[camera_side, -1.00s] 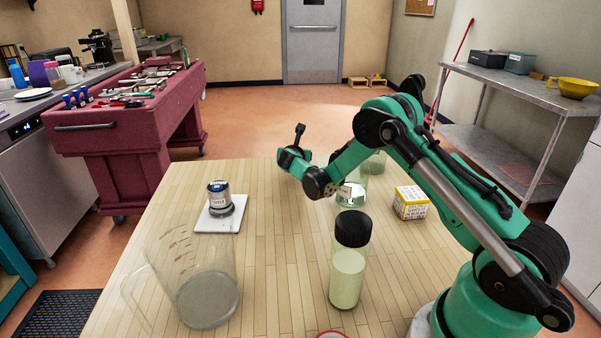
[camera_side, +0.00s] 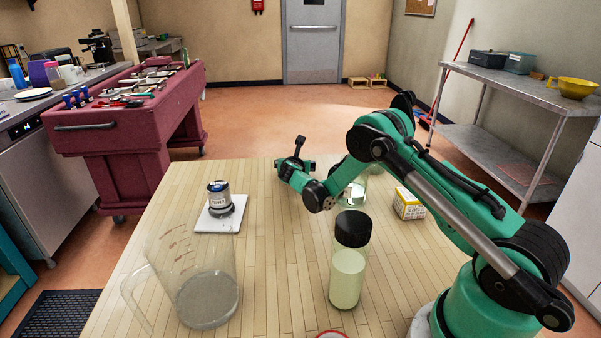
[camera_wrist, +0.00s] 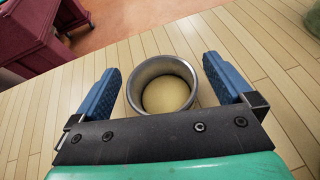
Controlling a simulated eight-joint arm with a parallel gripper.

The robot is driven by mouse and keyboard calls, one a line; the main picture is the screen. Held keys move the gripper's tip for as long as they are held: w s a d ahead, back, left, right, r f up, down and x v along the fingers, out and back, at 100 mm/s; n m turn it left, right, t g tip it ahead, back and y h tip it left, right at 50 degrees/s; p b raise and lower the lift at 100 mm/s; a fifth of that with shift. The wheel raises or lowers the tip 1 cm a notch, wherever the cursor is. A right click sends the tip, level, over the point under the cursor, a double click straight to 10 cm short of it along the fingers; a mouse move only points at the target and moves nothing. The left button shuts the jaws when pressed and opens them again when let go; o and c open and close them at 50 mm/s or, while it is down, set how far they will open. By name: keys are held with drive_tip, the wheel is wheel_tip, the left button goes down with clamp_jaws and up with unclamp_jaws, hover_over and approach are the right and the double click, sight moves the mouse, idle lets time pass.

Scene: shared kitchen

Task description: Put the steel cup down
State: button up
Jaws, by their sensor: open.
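The steel cup (camera_wrist: 137,98) is in the wrist view, a round grey metal rim seen from above with a tan inside. It is between the two blue fingers of my gripper (camera_wrist: 161,66). The fingers are spread, with a gap on each side of the cup, and neither appears to touch it. The wooden table (camera_wrist: 40,112) shows around the cup. In the side view my gripper (camera_side: 291,168) is low over the far part of the table; the cup cannot be made out there, and the fingertips are not clear.
A clear measuring jug (camera_side: 190,270) and a black-capped bottle (camera_side: 348,272) stand nearer. A glass jar (camera_side: 354,190) and a yellow-and-white box (camera_side: 409,203) are right of the gripper. The table's middle is clear.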

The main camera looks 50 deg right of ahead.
drive_tip(key=v, duration=0.7)
drive_tip(key=shift+r, duration=0.15)
drive_tip(key=s+a+r+m+y, duration=0.5)
drive_tip(key=a+r+m, duration=0.35)
drive_tip(key=m, duration=0.25)
drive_tip(key=s+a+r+m+y, duration=0.1)
drive_tip(key=s+a+m+y, duration=0.5)
drive_tip(key=s+a+m, duration=0.4)
drive_tip(key=s+m, duration=0.3)
drive_tip(key=shift+s+g, duration=0.2)
drive_tip(key=shift+g, duration=0.2)
drive_tip(key=shift+r+m, duration=0.1)
drive_tip(key=shift+m, duration=0.2)
